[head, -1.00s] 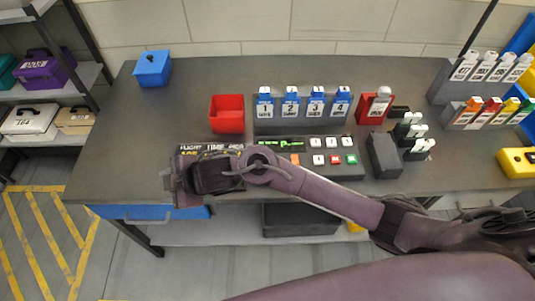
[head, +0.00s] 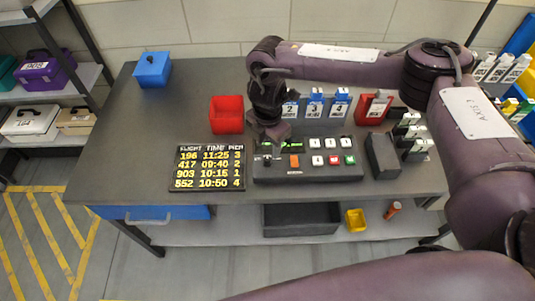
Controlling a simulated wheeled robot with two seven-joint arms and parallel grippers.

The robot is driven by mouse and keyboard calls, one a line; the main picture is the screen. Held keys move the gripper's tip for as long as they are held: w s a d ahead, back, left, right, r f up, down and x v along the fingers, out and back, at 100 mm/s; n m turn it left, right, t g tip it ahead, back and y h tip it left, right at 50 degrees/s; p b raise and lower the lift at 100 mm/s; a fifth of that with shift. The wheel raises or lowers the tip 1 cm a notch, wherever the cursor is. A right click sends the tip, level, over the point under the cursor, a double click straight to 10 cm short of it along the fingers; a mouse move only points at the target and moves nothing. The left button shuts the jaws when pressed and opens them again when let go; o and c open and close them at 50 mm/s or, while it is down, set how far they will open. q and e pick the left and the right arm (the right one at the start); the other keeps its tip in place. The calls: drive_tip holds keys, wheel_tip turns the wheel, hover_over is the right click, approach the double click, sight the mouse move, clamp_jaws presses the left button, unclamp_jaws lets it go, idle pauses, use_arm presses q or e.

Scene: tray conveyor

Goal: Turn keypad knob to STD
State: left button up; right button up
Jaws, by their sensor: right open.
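The keypad (head: 335,173) is a dark box on the table with white, red, green and orange buttons and a small green display at its upper left. A small black knob (head: 267,160) shows at its left end, below the display; its setting is too small to read. My right gripper (head: 268,138) is open and points down just above the keypad's left part. It hides part of the display; I see no contact with the knob. My left gripper is not in view.
A flight board (head: 210,168) lies left of the keypad. Behind stand a red bin (head: 227,114), blue-topped numbered holders (head: 315,104) and a red box (head: 374,108). A dark box (head: 383,155) stands to the right.

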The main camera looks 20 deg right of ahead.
sight(267, 159)
wheel_tip(267, 159, down, 6)
drive_tip(key=shift+r+p, duration=0.1)
drive_tip(key=shift+p, duration=0.45)
drive_tip(key=c, duration=1)
drive_tip(key=n+b, duration=0.3)
drive_tip(key=n, duration=0.1)
drive_tip(key=shift+n, duration=0.3)
drive_tip(key=shift+n+b, duration=1.4)
drive_tip(key=shift+n, duration=0.8)
drive_tip(key=shift+r, duration=0.1)
drive_tip(key=o, duration=1)
